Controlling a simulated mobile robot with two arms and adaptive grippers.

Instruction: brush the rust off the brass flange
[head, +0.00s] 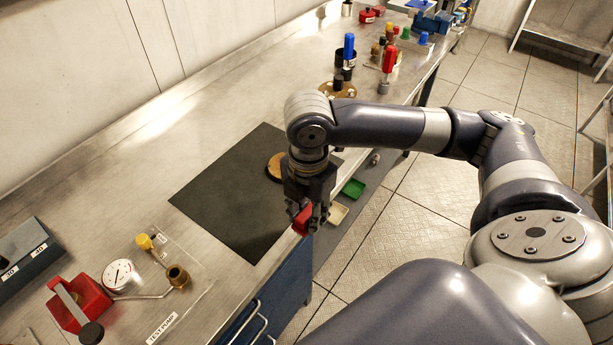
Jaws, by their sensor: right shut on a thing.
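A round brass-brown disc, the flange (274,167), lies on a dark mat (228,190) on the steel bench. My right arm's wrist hides its right part. My right gripper (308,222) points down near the bench's front edge, to the right of and nearer than the flange, and apart from it. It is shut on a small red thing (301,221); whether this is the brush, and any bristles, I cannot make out. My left gripper is not in view.
A red test pump (79,303) and a gauge (118,274) stand at the near left. Blue-handled (348,48) and red-handled (389,62) tools stand farther back. Bare bench lies left of the mat.

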